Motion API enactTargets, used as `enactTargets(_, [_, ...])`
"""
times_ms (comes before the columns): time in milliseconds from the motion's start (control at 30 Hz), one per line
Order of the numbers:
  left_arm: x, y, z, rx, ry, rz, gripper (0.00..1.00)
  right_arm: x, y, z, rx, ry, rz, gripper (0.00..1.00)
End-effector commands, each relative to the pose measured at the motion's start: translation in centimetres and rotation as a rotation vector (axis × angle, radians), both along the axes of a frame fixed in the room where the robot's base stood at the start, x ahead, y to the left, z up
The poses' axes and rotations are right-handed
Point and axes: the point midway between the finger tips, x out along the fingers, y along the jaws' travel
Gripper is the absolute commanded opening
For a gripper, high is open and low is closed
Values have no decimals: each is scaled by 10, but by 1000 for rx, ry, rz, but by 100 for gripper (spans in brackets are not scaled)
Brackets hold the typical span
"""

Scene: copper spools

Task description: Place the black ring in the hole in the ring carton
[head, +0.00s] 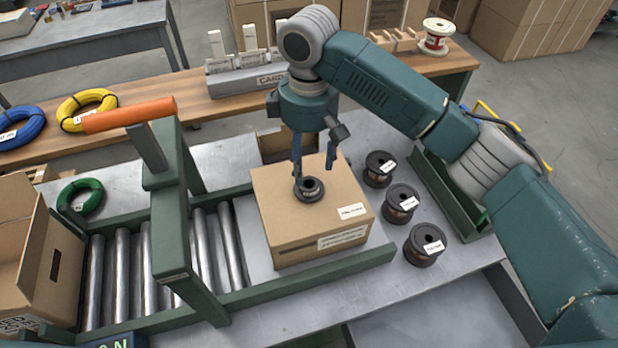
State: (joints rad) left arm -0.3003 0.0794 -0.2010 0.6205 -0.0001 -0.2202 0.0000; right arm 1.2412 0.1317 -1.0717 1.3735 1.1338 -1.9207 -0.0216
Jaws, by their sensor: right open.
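The ring carton (290,225) is a closed brown box standing at the end of the roller track. The black ring (310,195) sits on the carton's top face, around the middle, with a dark opening at its centre. Whether it is seated in the hole or only lies over it, I cannot tell. My right gripper (314,172) points down just above the ring, its two blue fingers apart, the left one close to the ring's edge. It appears to hold nothing. My left gripper is not in view.
Three dark copper spools (400,205) stand right of the carton, beside a green channel (450,195). A green frame with an orange handle (130,114) rises over the rollers (120,275) on the left. An open carton (35,250) stands at far left.

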Motion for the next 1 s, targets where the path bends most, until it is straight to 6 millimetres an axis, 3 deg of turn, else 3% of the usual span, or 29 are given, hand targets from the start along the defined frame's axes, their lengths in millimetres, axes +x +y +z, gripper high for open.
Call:
enactTargets(200, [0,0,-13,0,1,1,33,1,0,41,0,-2,0,54])
enactTargets(333, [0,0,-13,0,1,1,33,0,0,54,-2,-1,-1,54])
enactTargets(1000, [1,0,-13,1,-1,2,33,0,0,58,0,1,0,54])
